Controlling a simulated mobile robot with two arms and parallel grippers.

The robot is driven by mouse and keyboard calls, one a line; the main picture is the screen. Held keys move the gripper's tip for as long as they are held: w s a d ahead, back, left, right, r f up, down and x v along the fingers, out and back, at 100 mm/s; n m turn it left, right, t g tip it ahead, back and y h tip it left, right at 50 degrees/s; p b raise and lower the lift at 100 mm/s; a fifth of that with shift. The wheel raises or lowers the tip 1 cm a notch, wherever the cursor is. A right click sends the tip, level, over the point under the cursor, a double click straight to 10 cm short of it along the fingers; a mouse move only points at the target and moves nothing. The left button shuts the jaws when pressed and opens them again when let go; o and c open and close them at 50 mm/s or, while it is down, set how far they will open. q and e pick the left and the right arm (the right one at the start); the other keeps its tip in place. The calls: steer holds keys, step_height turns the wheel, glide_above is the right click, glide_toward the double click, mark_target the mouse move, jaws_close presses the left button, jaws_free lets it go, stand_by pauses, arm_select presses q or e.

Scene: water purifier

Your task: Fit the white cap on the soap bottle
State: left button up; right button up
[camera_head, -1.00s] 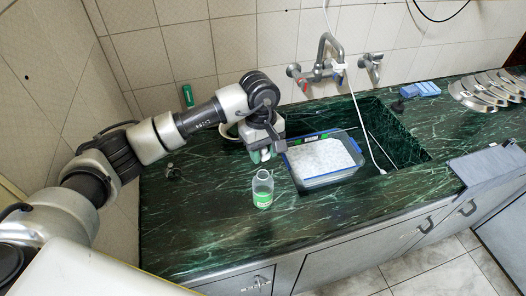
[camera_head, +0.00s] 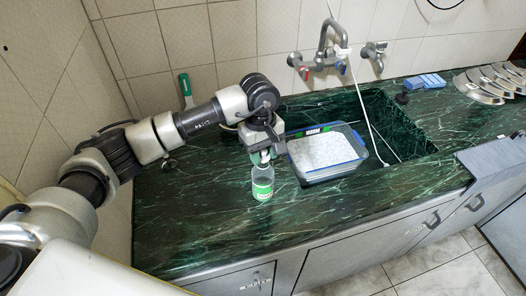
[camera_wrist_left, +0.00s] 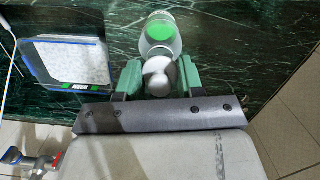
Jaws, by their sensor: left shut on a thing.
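The soap bottle (camera_head: 262,183) is clear with a green label and stands upright on the counter, left of the blue-rimmed tub. It also shows in the left wrist view (camera_wrist_left: 160,32), beyond the fingers. The white cap (camera_wrist_left: 157,77) is between the green fingers of my left gripper (camera_wrist_left: 157,80), which is shut on it. In the head view, the left gripper (camera_head: 263,156) is right above the bottle, with the cap (camera_head: 265,157) at the bottle's mouth. I cannot tell whether cap and neck touch. The bottle's neck is mostly hidden. My right gripper is not in view.
A blue-rimmed tub (camera_head: 326,152) stands close to the right of the bottle, by the sink (camera_head: 385,130). A white hose (camera_head: 367,115) hangs from the tap (camera_head: 328,50). A green-handled tool (camera_head: 186,90) is at the wall. The counter (camera_head: 195,220) left of the bottle is clear.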

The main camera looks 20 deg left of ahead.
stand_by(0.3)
arm_select(q)
steer(key=shift+b, duration=0.4)
stand_by(0.5)
steer(key=shift+f, duration=0.1)
steer(key=shift+b, duration=0.4)
steer(key=shift+b, duration=0.35)
stand_by(0.5)
steer(key=shift+f+b, duration=1.1)
steer(key=shift+b, duration=0.1)
steer(key=o, duration=1)
steer(key=shift+c, duration=0.2)
steer(key=shift+r, duration=0.1)
